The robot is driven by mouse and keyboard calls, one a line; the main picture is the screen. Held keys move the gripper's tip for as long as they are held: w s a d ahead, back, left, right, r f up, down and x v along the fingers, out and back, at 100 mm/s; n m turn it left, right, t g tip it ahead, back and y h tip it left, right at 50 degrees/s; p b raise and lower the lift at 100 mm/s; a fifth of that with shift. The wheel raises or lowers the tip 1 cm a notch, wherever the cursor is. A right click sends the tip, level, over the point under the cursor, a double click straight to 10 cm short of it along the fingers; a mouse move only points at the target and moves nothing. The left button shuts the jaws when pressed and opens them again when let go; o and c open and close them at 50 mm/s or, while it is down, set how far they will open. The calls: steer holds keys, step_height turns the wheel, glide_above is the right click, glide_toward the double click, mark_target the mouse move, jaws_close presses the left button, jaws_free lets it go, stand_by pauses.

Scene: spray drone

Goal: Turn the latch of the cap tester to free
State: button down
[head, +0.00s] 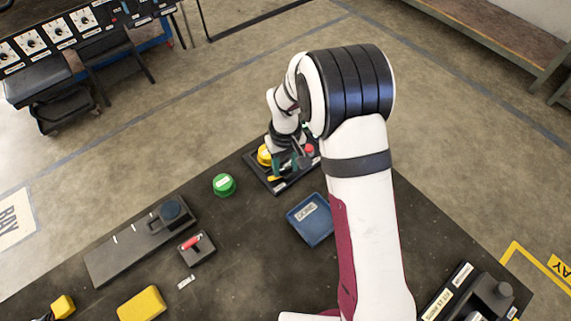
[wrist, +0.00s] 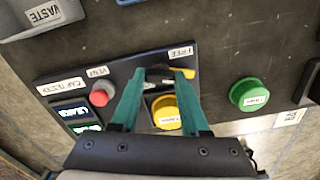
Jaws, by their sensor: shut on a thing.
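The cap tester (head: 285,187) is a black panel at the table's far edge, and it also shows in the wrist view (wrist: 60,75). A yellow cap (wrist: 166,112) sits on it, between my green fingers as the picture shows them. The latch has a yellow end (wrist: 186,73) that lies just below the FREE label (wrist: 181,53). My gripper (wrist: 160,76) is shut on the latch, whose dark middle part shows between the fingertips. In the head view my gripper (head: 283,166) is partly hidden by my arm.
A red button (wrist: 99,97) by the VENT label and two lit displays (wrist: 71,111) are on the panel. A green cap (wrist: 249,94) stands beside the tester. A blue tray (head: 311,235) lies near it, partly behind my arm.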

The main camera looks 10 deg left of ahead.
mark_target(285, 168)
steer(key=shift+n, duration=1.6)
steer(key=shift+c, duration=2)
jaws_free()
step_height(285, 168, up, 16)
steer(key=shift+f, duration=0.1)
